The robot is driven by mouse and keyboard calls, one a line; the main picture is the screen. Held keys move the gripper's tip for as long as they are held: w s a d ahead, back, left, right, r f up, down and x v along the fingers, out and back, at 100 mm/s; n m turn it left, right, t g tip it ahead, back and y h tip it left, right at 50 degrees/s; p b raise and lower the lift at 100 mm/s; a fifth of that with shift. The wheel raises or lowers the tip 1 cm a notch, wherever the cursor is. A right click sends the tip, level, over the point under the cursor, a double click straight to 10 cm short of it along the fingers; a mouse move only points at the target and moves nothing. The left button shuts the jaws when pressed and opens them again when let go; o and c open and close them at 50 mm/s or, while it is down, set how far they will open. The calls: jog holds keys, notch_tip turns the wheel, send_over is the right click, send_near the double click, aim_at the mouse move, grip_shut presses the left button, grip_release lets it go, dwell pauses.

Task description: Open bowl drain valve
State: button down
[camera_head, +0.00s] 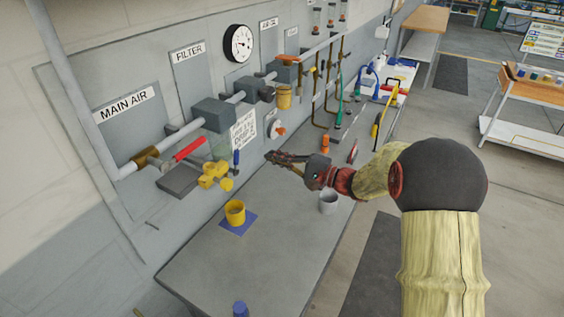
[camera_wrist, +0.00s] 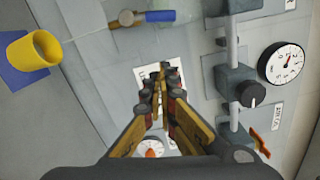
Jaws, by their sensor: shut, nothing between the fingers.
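The filter's clear, greenish bowl (camera_head: 219,146) hangs under the grey filter body on the wall pipe. In the wrist view, the blue handle (camera_wrist: 160,16) lies at the top edge, in line with a small brass valve body (camera_wrist: 126,18). My gripper (camera_head: 272,157) is shut and empty, to the right of the blue handle and apart from it. In the wrist view, its fingertips (camera_wrist: 158,82) meet in front of the wall label.
A yellow cup (camera_head: 235,212) stands on a blue mat (camera_head: 248,229) on the bench. In the wrist view, a thin pale line runs between cup and valve. A grey cup (camera_head: 328,202) stands under my forearm. A red-handled lever (camera_head: 188,149) and a gauge (camera_head: 238,44) are nearby.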

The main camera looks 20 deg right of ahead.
aim_at(236, 162)
jog(key=a+r, duration=0.1)
jog(key=a, duration=0.6)
jog(key=shift+w+b, duration=0.4)
jog(key=shift+w, duration=0.05)
jog(key=n+b, duration=0.1)
jog(key=b, duration=0.2)
jog(key=s+a+n+b, duration=0.1)
jog(key=b, duration=0.2)
jog(key=shift+a+r+n, duration=0.1)
jog(key=shift+r+n, duration=0.2)
jog(key=shift+n, duration=0.1)
jog(key=shift+s+r, duration=0.1)
